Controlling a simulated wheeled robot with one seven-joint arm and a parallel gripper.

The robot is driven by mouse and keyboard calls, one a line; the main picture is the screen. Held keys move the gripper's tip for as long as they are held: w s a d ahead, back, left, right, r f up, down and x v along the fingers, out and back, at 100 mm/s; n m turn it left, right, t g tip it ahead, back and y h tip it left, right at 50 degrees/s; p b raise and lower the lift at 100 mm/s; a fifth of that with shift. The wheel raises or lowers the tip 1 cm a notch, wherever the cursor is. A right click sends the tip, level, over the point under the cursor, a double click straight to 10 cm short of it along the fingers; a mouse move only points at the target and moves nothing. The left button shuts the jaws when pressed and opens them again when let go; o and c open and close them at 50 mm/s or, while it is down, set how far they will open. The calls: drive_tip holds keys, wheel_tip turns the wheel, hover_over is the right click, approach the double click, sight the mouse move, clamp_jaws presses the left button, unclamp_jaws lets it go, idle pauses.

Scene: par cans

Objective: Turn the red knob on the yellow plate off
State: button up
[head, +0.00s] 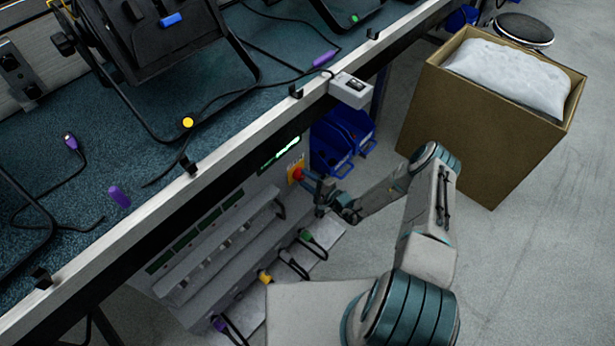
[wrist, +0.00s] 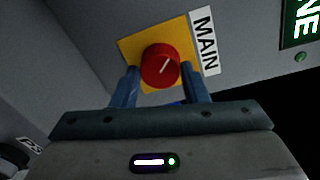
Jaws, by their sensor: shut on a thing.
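The red knob (wrist: 160,66) sits on the yellow plate (wrist: 130,48), beside a white label reading MAIN (wrist: 206,40). The knob's white pointer line is tilted toward the upper right in the wrist view. My gripper (wrist: 162,75) reaches up with its two blue fingers on either side of the knob, shut on it. In the head view the red knob (head: 298,174) and yellow plate (head: 293,168) show small on the grey panel under the bench edge, with my gripper (head: 306,177) at the knob. The fingers' contact is partly hidden there.
A grey panel with several coloured plugs (head: 265,276) is left of my arm. Blue bins (head: 328,150) stand just behind the knob. The bench edge (head: 220,150) overhangs the panel. A cardboard box (head: 480,130) stands at the right; the floor in front is clear.

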drive_tip(key=shift+n, duration=0.5)
drive_tip(key=o, duration=1)
drive_tip(key=shift+c, duration=0.2)
drive_tip(key=f+p+v, duration=0.1)
drive_tip(key=p+v, duration=0.1)
drive_tip(key=v, duration=1.1)
drive_tip(key=shift+s+d+r+p, duration=0.3)
drive_tip(key=shift+s+r, duration=0.1)
drive_tip(key=shift+r, duration=0.15)
